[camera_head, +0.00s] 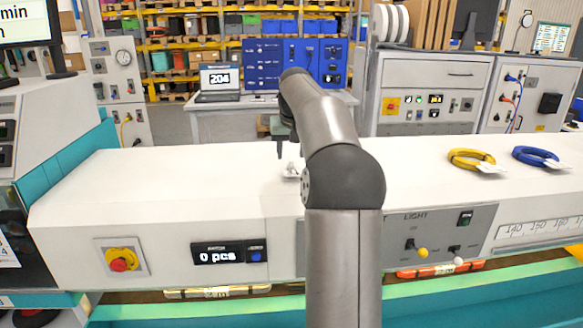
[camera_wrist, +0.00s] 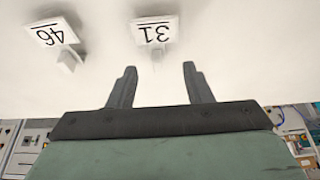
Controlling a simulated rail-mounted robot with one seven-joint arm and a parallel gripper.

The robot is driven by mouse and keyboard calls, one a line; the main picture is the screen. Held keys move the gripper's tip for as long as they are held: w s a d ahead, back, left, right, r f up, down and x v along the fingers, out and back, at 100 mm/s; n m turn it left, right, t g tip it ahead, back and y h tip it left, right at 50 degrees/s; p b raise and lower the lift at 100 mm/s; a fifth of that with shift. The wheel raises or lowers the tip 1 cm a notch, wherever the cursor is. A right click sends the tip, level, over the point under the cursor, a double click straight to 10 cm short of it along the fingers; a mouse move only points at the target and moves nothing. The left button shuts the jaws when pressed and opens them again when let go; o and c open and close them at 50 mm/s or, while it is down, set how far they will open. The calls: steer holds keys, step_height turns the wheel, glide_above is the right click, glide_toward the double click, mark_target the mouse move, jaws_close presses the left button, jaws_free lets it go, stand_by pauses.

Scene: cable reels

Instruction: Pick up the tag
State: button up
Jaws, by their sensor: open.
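Two white tags lie on the white bench top in the wrist view, their numbers upside down there. One tag (camera_wrist: 153,28) reads 31 and the other tag (camera_wrist: 50,32) reads 46; each has a small raised tab. My gripper (camera_wrist: 159,69) is open and empty, its two dark fingers pointing at the 31 tag. That tag's tab lines up with the gap, just beyond the fingertips. In the head view my gripper (camera_head: 281,150) is partly hidden behind my arm. Small white tag shapes (camera_head: 291,170) show beside it, too small to read.
A yellow cable coil (camera_head: 471,158) and a blue cable coil (camera_head: 535,156), each with a white tag, lie on the right of the bench top (camera_head: 150,185). The bench top left of my arm is clear. A laptop (camera_head: 219,83) stands on a table behind.

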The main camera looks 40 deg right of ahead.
mark_target(292, 161)
steer(key=shift+d+p+x, duration=0.1)
steer(key=shift+p+x, duration=0.3)
steer(key=shift+x, duration=0.95)
steer(key=shift+d+p+x, duration=0.15)
steer(key=shift+p+x, duration=0.2)
steer(key=shift+x, duration=1.05)
steer(key=shift+r, duration=0.1)
jaws_close()
